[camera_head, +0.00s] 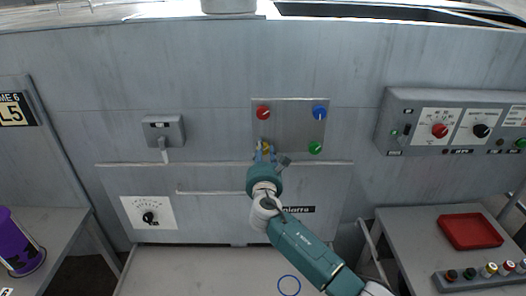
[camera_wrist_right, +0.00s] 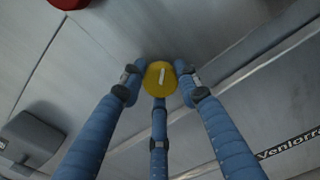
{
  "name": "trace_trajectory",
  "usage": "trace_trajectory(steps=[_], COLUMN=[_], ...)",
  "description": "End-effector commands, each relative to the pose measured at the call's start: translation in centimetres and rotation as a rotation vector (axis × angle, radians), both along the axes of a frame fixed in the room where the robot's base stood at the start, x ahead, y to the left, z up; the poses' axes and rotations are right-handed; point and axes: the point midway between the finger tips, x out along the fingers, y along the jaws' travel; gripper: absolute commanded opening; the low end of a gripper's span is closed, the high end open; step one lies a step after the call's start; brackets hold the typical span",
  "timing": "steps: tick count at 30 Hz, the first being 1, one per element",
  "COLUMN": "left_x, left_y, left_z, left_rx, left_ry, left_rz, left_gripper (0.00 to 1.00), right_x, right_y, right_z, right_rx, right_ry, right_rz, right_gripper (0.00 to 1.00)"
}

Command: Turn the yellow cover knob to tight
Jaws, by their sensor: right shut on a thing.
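The yellow cover knob (camera_head: 265,148) sits at the lower left of a square metal plate (camera_head: 288,112) on the grey machine wall. In the right wrist view the yellow knob (camera_wrist_right: 160,78) is round, with a pale line mark standing near upright, slightly tilted. My right gripper (camera_head: 265,153) reaches up to the knob, and its blue fingers hide part of it in the head view. In the right wrist view the fingers of my right gripper (camera_wrist_right: 160,88) are closed around the knob's rim. My left gripper is in neither view.
The plate also carries a red knob (camera_head: 263,112), a blue knob (camera_head: 320,112) and a green knob (camera_head: 315,147). A lever box (camera_head: 163,129) is to the left. A control box (camera_head: 398,102) and a red tray (camera_head: 470,231) are to the right.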

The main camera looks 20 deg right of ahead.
Motion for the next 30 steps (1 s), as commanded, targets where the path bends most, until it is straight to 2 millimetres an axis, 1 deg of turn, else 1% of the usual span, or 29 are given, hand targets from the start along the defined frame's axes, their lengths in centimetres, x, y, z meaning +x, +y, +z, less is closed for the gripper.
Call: trace_trajectory(steps=[1,14,19,23,30], left_x=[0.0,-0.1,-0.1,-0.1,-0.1], left_y=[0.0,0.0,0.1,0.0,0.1], left_z=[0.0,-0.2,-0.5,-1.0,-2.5], left_rx=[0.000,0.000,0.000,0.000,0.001], left_ry=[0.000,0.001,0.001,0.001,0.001], left_rz=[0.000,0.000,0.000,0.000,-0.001], left_gripper=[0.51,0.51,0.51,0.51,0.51], right_x=[0.1,0.1,0.1,0.1,0.1], right_y=[-0.1,-0.2,-0.2,-0.3,-0.3], right_z=[0.4,0.6,0.6,0.6,0.5], right_rx=[0.000,0.022,0.056,0.110,0.299], right_ry=[-0.007,-0.016,-0.027,-0.045,-0.100], right_rz=[-0.002,-0.003,-0.004,-0.004,-0.002], right_gripper=[0.06,0.06,0.06,0.06,0.06])
